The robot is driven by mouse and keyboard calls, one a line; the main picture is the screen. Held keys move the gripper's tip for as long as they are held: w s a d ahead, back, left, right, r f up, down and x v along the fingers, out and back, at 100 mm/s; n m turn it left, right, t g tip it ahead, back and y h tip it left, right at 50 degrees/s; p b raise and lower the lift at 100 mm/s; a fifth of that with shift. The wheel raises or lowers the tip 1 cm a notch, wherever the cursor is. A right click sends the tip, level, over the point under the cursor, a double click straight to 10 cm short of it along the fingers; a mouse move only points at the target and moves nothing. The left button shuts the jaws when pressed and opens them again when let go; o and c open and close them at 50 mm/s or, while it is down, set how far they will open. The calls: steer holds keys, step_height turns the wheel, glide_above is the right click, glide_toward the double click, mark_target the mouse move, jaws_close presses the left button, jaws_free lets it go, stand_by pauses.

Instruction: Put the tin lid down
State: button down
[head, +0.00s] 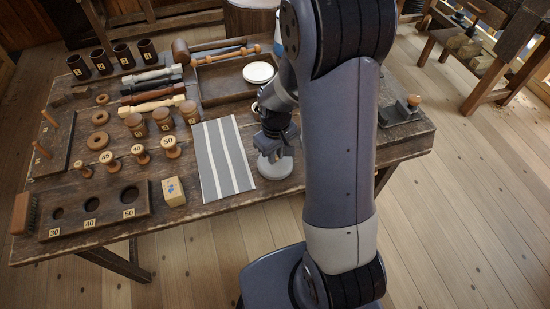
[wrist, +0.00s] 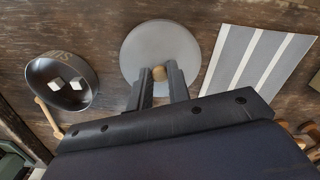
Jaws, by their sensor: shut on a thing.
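The tin lid is a flat grey disc (wrist: 160,45) with a small round wooden knob (wrist: 159,73), seen in the wrist view. My gripper (wrist: 160,82) is shut on the knob, one dark finger on each side. In the head view the lid (head: 275,170) shows below my gripper (head: 273,150), level over the table right of the striped cloth. I cannot tell whether its underside touches the table.
The striped grey cloth (head: 222,158) lies close beside the lid. A tray (head: 222,82) with a white disc (head: 258,72) is behind. A hand plane (head: 400,110) sits at right.

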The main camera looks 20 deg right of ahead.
steer(key=shift+f, duration=1.25)
steer(key=shift+f, duration=0.2)
steer(key=c, duration=1.3)
jaws_free()
steer(key=shift+r, duration=0.2)
step_height(320, 180, up, 12)
steer(key=shift+r+p, duration=0.1)
steer(key=shift+p, duration=0.2)
steer(key=shift+f, duration=0.2)
